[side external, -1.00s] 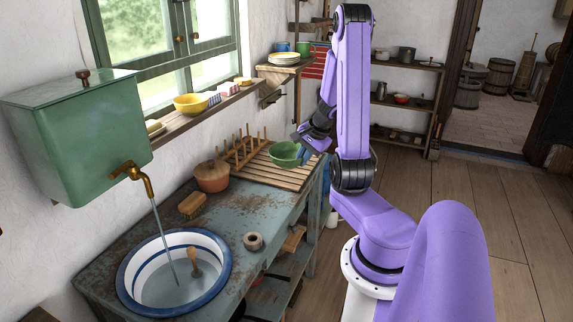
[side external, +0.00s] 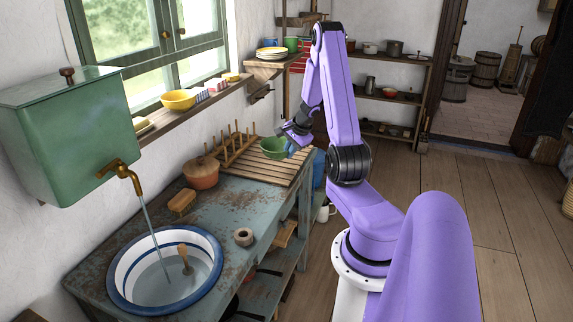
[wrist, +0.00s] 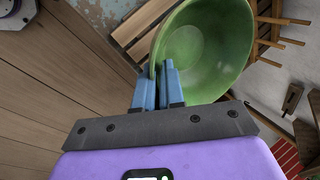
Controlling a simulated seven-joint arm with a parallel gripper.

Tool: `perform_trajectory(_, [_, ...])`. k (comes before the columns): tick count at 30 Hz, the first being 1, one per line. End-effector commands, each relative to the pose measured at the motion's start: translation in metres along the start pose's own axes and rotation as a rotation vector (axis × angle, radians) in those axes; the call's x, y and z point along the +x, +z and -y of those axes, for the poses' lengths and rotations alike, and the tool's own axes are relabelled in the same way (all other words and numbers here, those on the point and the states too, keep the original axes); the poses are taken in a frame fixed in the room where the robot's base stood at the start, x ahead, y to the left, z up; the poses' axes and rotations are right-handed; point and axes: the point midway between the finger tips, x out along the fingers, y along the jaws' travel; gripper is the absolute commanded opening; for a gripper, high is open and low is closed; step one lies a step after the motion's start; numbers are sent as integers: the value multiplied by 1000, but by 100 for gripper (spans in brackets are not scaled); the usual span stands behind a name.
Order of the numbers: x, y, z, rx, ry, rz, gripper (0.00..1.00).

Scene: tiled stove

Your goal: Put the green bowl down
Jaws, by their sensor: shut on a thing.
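The green bowl (side external: 272,148) is at the far end of the slatted wooden drainboard (side external: 247,171), to the right of its pegs. My gripper (side external: 291,144) is at the bowl's right side. In the wrist view, the blue fingers (wrist: 165,72) are shut on the rim of the green bowl (wrist: 208,50). The bowl's inside is empty where it shows. Slats show beyond its rim. I cannot tell whether its base touches the drainboard or hangs just above it.
A row of pegs (side external: 235,146) stands behind the drainboard. A blue-rimmed basin (side external: 120,277) sits at the front. A shelf with plates (side external: 271,53) is beyond.

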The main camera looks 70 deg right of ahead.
Motion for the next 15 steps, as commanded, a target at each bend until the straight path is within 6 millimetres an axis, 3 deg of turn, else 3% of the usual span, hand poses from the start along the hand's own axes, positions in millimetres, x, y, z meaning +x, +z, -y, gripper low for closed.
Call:
perform_trajectory(7, [32,-11,6,1,1,0,0])
perform_trajectory(15, [48,-16,10,-1,0,0,0])
